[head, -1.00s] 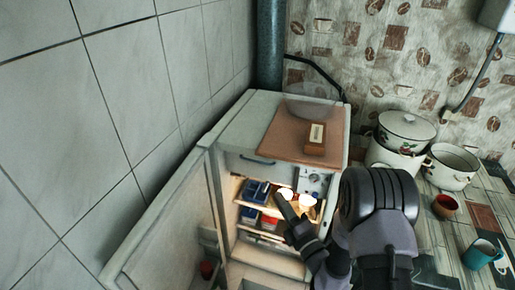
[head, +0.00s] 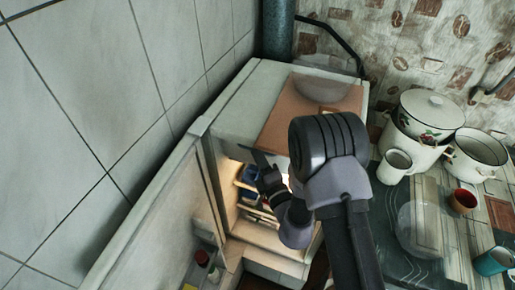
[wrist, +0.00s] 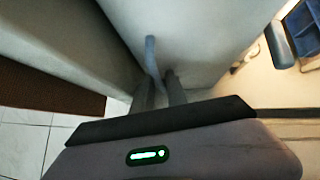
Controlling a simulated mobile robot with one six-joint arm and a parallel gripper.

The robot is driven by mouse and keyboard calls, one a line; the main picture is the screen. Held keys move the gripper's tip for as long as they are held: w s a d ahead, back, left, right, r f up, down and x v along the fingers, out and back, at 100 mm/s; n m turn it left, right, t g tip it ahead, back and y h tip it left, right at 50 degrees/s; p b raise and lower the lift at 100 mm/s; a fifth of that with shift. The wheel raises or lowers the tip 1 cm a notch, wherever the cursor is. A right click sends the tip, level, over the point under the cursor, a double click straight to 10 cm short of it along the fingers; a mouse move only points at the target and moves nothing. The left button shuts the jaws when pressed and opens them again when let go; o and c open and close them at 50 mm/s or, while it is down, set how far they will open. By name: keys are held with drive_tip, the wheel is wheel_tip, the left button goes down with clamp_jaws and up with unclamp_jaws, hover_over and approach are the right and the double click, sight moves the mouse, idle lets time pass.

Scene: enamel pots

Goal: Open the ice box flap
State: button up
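The ice box flap (wrist: 195,40) is a pale grey-white panel that fills the upper middle of the wrist view. Its thin blue-grey handle (wrist: 152,58) stands out from it and runs down between my fingers. My gripper (wrist: 161,88) has its two fingers close together, one on each side of the handle bar, and looks shut on it. In the head view my gripper (head: 264,172) is at the top of the open refrigerator (head: 238,118), and my arm hides much of the flap.
The refrigerator door (head: 150,230) stands open on the left, by the tiled wall. Lit shelves with blue containers (head: 251,175) lie below the flap. A brown board (head: 285,110) and a clear bowl (head: 322,88) are on top. Pots (head: 428,115) and cups stand on the right counter.

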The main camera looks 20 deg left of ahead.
drive_tip(key=shift+s, duration=0.1)
clamp_jaws()
drive_tip(key=shift+r, duration=0.1)
idle(1.1)
